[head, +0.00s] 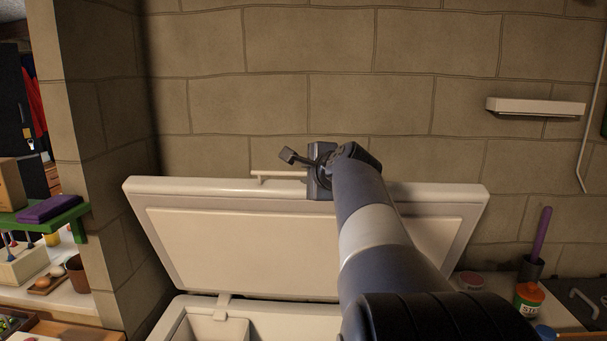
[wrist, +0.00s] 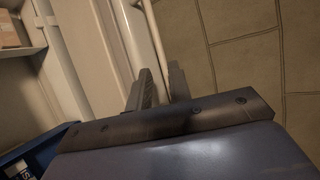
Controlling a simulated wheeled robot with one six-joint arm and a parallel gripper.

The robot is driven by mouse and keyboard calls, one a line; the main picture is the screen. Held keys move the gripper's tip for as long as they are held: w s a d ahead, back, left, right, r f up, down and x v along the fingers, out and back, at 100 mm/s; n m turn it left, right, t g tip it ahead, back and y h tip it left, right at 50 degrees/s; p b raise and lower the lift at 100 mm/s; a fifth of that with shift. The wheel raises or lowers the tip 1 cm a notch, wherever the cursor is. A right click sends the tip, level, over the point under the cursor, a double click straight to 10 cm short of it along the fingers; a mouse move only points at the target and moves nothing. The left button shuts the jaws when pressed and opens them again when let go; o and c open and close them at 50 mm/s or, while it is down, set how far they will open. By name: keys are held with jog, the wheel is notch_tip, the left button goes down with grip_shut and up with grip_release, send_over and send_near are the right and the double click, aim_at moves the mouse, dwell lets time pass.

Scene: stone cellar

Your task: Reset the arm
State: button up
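My gripper (wrist: 161,70) is at the top edge of a raised white chest lid (head: 290,250), beside its thin handle bar (head: 278,174). In the wrist view the two dark fingers stand close together, one on each side of the pale handle bar (wrist: 157,35), which runs between them with little visible gap. In the head view my arm stretches forward over the chest and hides the fingers and part of the lid. The lid leans back, open, above the white chest (head: 270,322).
A stone block wall (head: 290,105) rises close behind the lid. A stone pillar (head: 95,130) and a green shelf (head: 70,216) are at left. A white wall ledge (head: 535,106) is above.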

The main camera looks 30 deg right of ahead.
aim_at(293, 175)
jog(key=shift+w, duration=0.1)
jog(key=p+x, duration=0.3)
jog(key=x, duration=0.7)
jog(key=shift+w+d+f, duration=0.1)
jog(key=shift+w, duration=0.2)
jog(key=shift+s+f+b, duration=0.1)
jog(key=shift+f+b, duration=0.1)
jog(key=shift+b, duration=0.1)
jog(key=shift+s, duration=0.15)
jog(key=shift+a, duration=0.25)
jog(key=shift+s+r, duration=0.1)
